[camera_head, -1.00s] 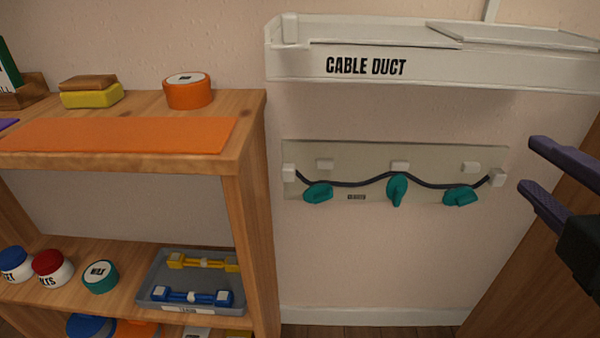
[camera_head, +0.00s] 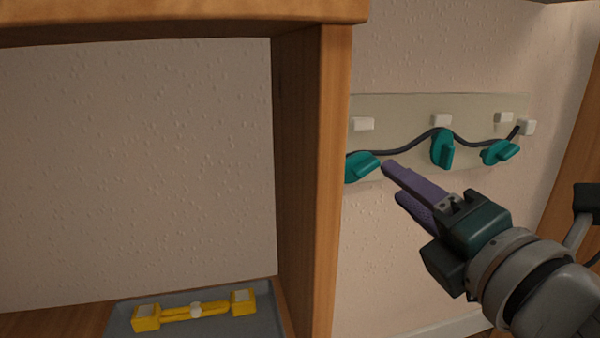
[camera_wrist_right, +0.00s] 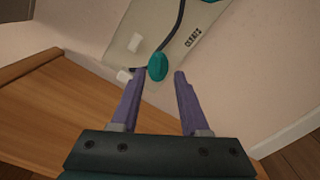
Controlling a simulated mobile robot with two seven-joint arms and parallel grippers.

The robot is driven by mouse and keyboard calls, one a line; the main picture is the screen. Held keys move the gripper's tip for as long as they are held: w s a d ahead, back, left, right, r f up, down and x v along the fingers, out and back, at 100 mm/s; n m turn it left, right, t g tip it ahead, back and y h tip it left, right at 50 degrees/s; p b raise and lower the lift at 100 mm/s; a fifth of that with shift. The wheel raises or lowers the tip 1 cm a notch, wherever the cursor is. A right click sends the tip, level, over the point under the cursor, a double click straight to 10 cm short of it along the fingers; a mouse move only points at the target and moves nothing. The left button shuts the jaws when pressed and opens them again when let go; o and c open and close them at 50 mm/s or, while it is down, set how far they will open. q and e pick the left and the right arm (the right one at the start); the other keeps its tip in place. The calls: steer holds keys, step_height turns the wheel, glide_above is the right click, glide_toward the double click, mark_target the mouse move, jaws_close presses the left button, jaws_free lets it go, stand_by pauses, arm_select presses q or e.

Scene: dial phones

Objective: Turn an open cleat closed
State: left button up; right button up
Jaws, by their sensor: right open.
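Three teal cleats sit on a pale panel (camera_head: 400,108) on the wall, with a dark cable (camera_head: 405,149) running along it. The left cleat (camera_head: 362,167) and right cleat (camera_head: 502,152) lie tilted sideways. The middle cleat (camera_head: 442,149) stands upright, crossing the cable. My right gripper (camera_head: 394,183), with purple fingers, is open and empty just in front of the left cleat in the head view. In the right wrist view the left cleat (camera_wrist_right: 157,67) shows between the open fingertips (camera_wrist_right: 159,74); contact cannot be told. My left gripper is out of view.
A wooden shelf post (camera_head: 325,190) stands just left of the panel, close to the right gripper. A grey tray (camera_head: 180,330) with a yellow part (camera_head: 195,311) is on the shelf. White blocks (camera_head: 442,119) stick out above the cable.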

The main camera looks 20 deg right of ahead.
mark_target(373, 168)
steer(key=w+b, duration=0.1)
steer(key=w, duration=0.3)
steer(key=shift+w+a, duration=0.1)
steer(key=shift+w, duration=0.75)
steer(key=shift+c, duration=0.2)
jaws_close()
